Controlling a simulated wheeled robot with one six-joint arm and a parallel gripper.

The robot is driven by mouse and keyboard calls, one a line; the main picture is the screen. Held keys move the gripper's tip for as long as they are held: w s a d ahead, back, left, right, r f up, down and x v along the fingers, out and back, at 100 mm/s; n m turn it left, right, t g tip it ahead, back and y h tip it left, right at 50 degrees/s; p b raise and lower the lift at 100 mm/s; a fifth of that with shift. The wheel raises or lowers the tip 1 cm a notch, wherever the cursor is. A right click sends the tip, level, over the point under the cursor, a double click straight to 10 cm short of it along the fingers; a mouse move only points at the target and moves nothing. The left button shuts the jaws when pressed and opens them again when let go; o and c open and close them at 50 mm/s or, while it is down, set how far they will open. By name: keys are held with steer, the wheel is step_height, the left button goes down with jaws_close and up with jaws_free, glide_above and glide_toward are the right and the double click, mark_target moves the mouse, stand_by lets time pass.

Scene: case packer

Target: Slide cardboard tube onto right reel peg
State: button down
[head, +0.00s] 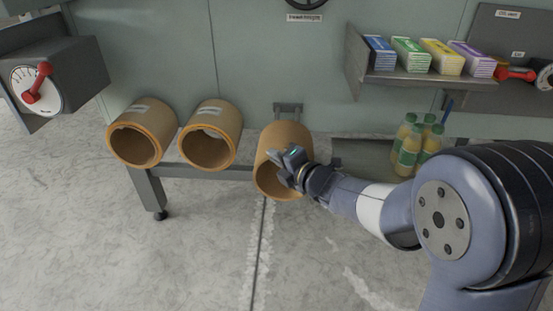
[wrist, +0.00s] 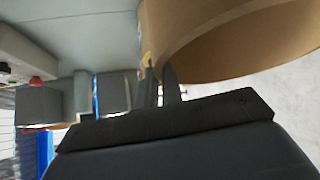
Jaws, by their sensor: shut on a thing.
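The cardboard tube (head: 283,135) is a brown hollow cylinder. Its open end faces me, and it is in front of a small grey bracket (head: 288,108) on the machine's pale green wall. In the wrist view the fingers (wrist: 163,88) pinch the wall of the tube (wrist: 225,40), which fills the top right. The right reel peg is not visible; the tube may hide it. I cannot tell whether the tube is around the peg.
Two similar tubes (head: 143,135) (head: 212,134) are side by side to the left, near a grey ledge (head: 205,171). A shelf (head: 425,79) with coloured boxes and several juice bottles (head: 408,145) are at right. A red-handled dial box (head: 50,80) is at far left. The floor in front is clear.

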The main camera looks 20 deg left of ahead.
mark_target(280, 134)
steer(key=shift+w+a+p, duration=0.4)
steer(key=shift+w+p, duration=0.2)
steer(key=shift+w, duration=1.05)
steer(key=shift+w+a+p, duration=0.35)
steer(key=shift+w+p, duration=0.25)
steer(key=shift+w, duration=1)
steer(key=shift+w+a+p, duration=0.4)
steer(key=shift+w+p, duration=0.2)
steer(key=shift+w, duration=1.05)
steer(key=shift+f+b, duration=0.2)
steer(key=shift+b, duration=0.2)
steer(key=c, duration=1.5)
jaws_free()
steer(key=shift+f, duration=0.1)
steer(key=p+v, duration=0.1)
steer(key=v, duration=1)
steer(key=shift+a+p, duration=0.1)
steer(key=shift+p, duration=0.3)
